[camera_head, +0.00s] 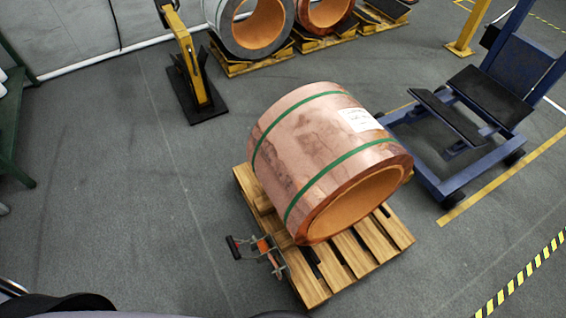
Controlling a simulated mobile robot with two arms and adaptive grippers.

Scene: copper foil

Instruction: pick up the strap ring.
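A large copper foil coil (300,148) lies on its side on a wooden pallet (372,262), its open end facing the lower right. Two green straps run around it as rings: one near the far end (268,133) and one near the open end (318,180). A white label (360,119) is on top. A small tool with a black handle and an orange-red part (263,246) is at the pallet's left edge. I cannot tell which strap is the strap ring, and no loose ring is visible. Neither of my grippers is in view.
A blue wheeled cart (478,125) stands to the right. A yellow post on a black base (193,75) stands behind left. More coils (262,25) sit on pallets at the back. A green frame (12,125) is at left. The grey floor left of the pallet is clear.

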